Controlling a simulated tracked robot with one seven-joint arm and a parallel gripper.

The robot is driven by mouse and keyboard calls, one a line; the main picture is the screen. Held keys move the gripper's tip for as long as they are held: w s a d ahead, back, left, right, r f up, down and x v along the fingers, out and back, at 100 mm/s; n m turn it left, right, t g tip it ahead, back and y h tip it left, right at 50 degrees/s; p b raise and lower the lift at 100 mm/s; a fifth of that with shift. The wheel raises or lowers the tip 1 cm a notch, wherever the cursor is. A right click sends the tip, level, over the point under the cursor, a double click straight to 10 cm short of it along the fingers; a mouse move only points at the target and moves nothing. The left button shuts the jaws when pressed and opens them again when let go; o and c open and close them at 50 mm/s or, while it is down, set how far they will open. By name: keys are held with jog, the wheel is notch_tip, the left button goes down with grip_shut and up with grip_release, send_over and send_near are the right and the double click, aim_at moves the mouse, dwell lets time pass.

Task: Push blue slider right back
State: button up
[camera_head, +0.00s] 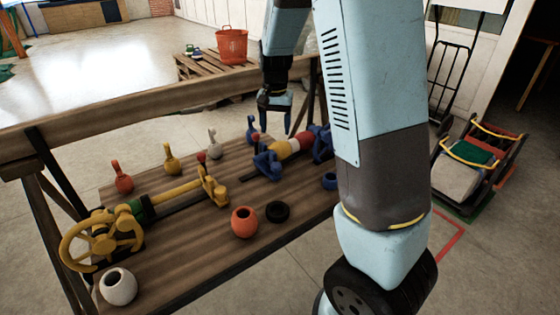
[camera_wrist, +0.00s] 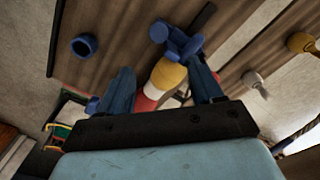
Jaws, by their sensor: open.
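The blue slider (camera_head: 268,163) sits on the wooden table over a dark slot, at the left end of a yellow, white and red cylinder (camera_head: 285,148). In the wrist view the blue slider (camera_wrist: 178,40) lies just beyond my fingertips, with the cylinder (camera_wrist: 168,75) below and between the fingers. A second blue part (camera_head: 321,140) stands at the cylinder's right end, partly hidden by my arm. My gripper (camera_head: 284,118) is open and empty, pointing down above the cylinder; its fingers also show in the wrist view (camera_wrist: 163,85). I cannot tell whether a finger touches the slider.
A yellow handwheel (camera_head: 102,238) with a rod and yellow slider is at the table's left. Loose knobs, an orange pot (camera_head: 244,221), a black ring (camera_head: 277,212), a white pot (camera_head: 118,286) and a blue pot (camera_head: 329,181) stand around. A wooden rail (camera_head: 150,92) runs behind.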

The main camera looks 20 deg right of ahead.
aim_at(276, 164)
notch_tip(276, 164, down, 14)
jog(key=shift+r, duration=0.1)
dwell(0.5)
jog(key=shift+c, duration=0.4)
grip_shut()
